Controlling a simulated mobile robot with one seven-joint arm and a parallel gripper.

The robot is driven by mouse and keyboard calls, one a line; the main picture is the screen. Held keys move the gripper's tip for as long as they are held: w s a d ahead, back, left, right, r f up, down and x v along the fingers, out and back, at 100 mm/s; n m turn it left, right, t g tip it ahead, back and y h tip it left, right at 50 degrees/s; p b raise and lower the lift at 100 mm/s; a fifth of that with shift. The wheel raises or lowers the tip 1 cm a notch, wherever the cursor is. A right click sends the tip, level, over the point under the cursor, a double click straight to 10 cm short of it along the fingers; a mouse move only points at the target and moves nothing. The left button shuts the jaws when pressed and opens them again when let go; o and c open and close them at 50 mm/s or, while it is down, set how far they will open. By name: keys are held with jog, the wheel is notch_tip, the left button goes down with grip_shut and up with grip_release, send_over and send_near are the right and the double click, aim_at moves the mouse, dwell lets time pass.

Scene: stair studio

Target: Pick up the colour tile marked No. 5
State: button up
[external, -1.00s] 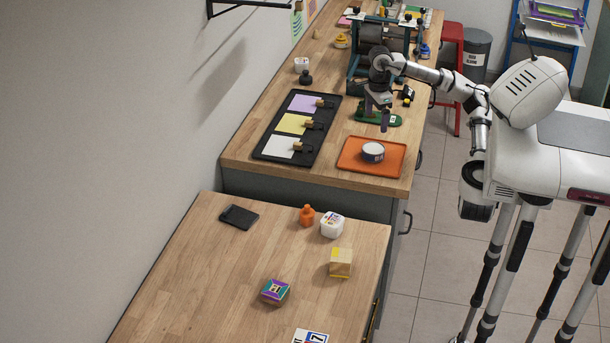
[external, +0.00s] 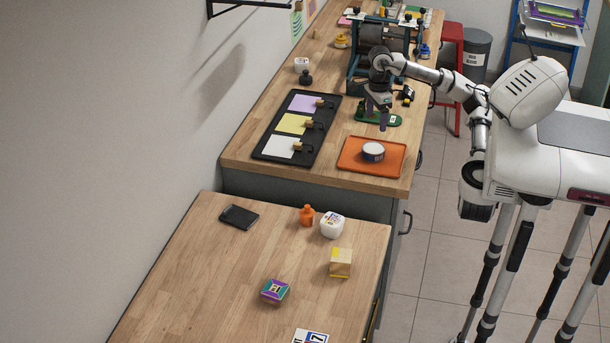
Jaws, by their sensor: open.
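I cannot make out a tile marked No. 5, as most markings are too small to read. A black tray (external: 262,151) on the far bench holds a purple panel (external: 304,103), a yellow panel (external: 291,124) and a white panel (external: 279,147), each with a small roller-like tool at its right. A white card marked 7 (external: 312,336) lies at the bottom edge of the near table, partly cut off. My gripper (external: 383,122) points down over the far bench, right of the black tray, by a green-based object (external: 364,117). It is open, and nothing shows between its fingers.
An orange tray (external: 350,164) with a round tin (external: 373,151) lies below my gripper in the picture. A press-like machine (external: 385,42) stands behind it. The near table holds a patterned box (external: 275,291), a wooden block (external: 341,262), a white tub (external: 332,225) and an orange bottle (external: 307,215).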

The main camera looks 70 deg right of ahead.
jog(key=w+a+r+n+t+p, duration=0.1)
jog(key=w+a+n+p, duration=0.15)
jog(key=w+a, duration=1)
jog(key=n+y+p, duration=0.3)
jog(key=n+p, duration=0.2)
jog(key=n, duration=0.2)
send_over(276, 288)
jog(key=d, duration=0.2)
jog(key=shift+m, duration=0.25)
jog(key=f, duration=1)
jog(key=shift+w+f, duration=0.25)
jog(key=shift+f, duration=0.1)
jog(key=shift+s+a+p+x, duration=0.15)
jog(key=shift+p+x, duration=0.15)
jog(key=shift+x, duration=0.65)
jog(key=shift+s+p+x, duration=0.2)
jog(key=shift+p+x, duration=0.1)
jog(key=shift+x, duration=0.65)
jog(key=shift+s+a+p+x, duration=0.15)
jog(key=shift+p+x, duration=0.15)
jog(key=shift+x, duration=0.6)
jog(key=shift+d, duration=0.1)
jog(key=shift+c, duration=0.5)
jog(key=c, duration=1)
